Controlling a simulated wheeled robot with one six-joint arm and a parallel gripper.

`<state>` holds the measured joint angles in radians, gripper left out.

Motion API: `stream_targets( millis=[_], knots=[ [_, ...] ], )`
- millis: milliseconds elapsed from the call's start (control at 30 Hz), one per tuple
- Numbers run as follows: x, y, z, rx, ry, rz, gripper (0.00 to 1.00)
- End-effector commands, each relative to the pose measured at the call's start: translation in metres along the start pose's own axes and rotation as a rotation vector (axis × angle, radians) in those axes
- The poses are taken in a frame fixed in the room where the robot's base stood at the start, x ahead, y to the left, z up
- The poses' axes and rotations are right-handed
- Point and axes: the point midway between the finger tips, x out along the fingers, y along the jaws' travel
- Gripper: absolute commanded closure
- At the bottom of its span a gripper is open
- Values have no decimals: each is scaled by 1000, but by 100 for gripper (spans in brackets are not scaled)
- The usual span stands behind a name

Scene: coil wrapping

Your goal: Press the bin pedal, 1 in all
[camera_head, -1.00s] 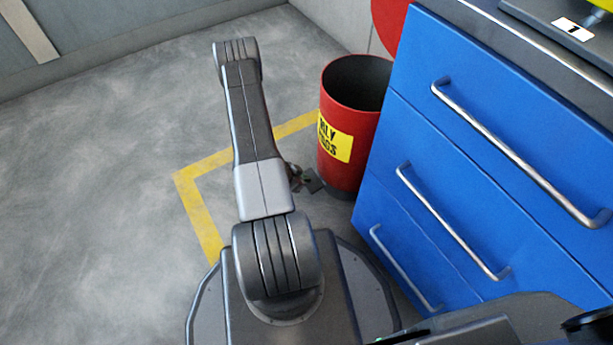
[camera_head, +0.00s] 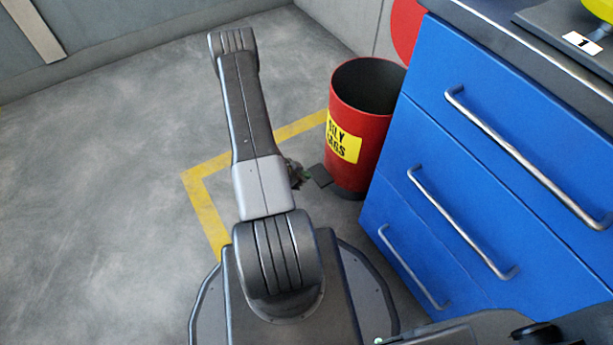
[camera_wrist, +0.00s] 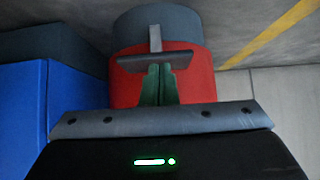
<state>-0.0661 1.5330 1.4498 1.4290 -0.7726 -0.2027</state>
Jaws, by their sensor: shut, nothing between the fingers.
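The red bin (camera_head: 357,170) with a yellow label stands beside the blue drawer unit. Its mouth is open, and a red round panel (camera_head: 404,24), seemingly its raised lid, shows behind it. The dark pedal (camera_head: 320,176) sticks out low at the bin's front. In the wrist view, the bin (camera_wrist: 196,88) appears inverted, with the pedal (camera_wrist: 180,60) in front of it. My gripper (camera_wrist: 158,68) is shut and empty, its green fingertips at the pedal. Whether they touch it I cannot tell. In the head view my arm mostly hides my gripper (camera_head: 298,174).
The blue drawer unit (camera_head: 440,190) with metal handles stands close on the right of the bin. A yellow floor line (camera_head: 207,215) runs around the bin area. The grey floor on the left (camera_head: 100,190) is clear.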

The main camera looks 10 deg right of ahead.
Motion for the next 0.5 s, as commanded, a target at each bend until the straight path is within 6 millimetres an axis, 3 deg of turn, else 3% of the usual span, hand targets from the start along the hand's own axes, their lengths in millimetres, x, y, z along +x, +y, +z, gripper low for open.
stream_targets(
  millis=[33, 200, 500],
  knots=[
    [-17, -1, -2, -4, 1, -3, 100],
    [-52, -1, 2, -2, 3, -1, 100],
    [-77, -1, 6, 0, 3, 0, 100]
  ],
)
